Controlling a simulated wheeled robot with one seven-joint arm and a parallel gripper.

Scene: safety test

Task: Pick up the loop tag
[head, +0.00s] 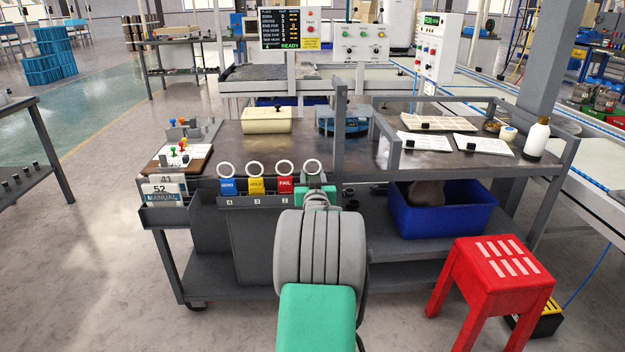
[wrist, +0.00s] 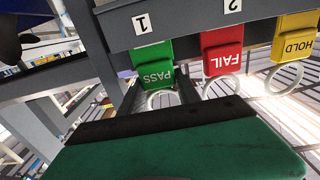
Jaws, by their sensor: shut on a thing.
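The loop tags hang in a row on the front rail of the workbench. A blue tag (head: 227,185), a yellow HOLD tag (head: 256,185) and a red FAIL tag (head: 285,184) each have a white ring. At the row's right end is another white ring (head: 313,166), its tag mostly hidden by my gripper (head: 314,186). The wrist view shows this as the green PASS tag (wrist: 154,74), under number 1. My gripper (wrist: 162,90) is shut on the PASS tag, its dark fingers on either side. The tag still sits at its place on the rail.
The red FAIL tag (wrist: 222,52) is close beside my fingers. A grey post (head: 339,130) rises just right of the gripper. A blue bin (head: 445,218) sits on the lower shelf, and a red stool (head: 490,275) stands at right front. The floor at left is clear.

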